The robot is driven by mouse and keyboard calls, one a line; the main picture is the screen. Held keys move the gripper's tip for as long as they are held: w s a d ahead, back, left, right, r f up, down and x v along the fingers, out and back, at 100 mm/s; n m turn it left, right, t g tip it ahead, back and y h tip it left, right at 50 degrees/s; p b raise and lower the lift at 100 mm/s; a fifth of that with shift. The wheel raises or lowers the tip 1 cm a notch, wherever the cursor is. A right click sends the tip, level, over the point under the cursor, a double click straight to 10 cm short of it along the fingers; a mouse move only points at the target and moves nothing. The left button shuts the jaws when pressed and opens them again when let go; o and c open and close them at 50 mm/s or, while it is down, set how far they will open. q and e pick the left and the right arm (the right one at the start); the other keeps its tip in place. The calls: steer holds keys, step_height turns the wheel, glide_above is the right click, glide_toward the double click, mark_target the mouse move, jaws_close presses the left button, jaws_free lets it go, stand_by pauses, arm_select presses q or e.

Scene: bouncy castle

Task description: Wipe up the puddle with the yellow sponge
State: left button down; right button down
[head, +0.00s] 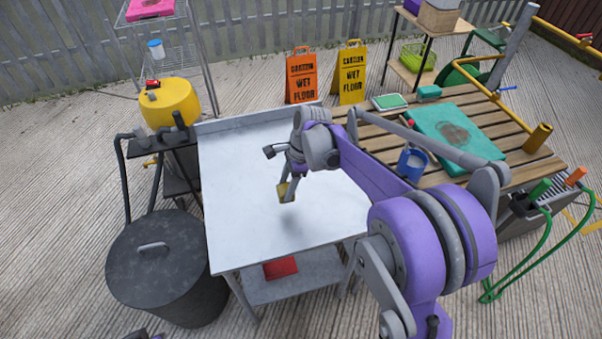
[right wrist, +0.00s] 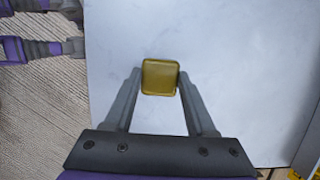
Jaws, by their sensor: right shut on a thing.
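The yellow sponge (head: 285,192) is a small squarish block held above the pale metal table (head: 235,180). My right gripper (head: 289,185) is shut on it. In the right wrist view, the sponge (right wrist: 160,77) sits between both fingertips of the right gripper (right wrist: 158,80). A faint shadow lies on the tabletop below, so the sponge appears to be clear of the surface. My left gripper cannot be made out.
A dark lidded bin (head: 160,265) stands left of the metal table. A blue mug (head: 411,162) stands on the wooden table (head: 375,140) at the right. Orange (head: 301,78) and yellow (head: 352,75) wet floor signs stand behind. The metal tabletop is largely bare.

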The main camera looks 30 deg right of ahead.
steer(key=shift+r+p, duration=0.6)
steer(key=shift+r, duration=0.6)
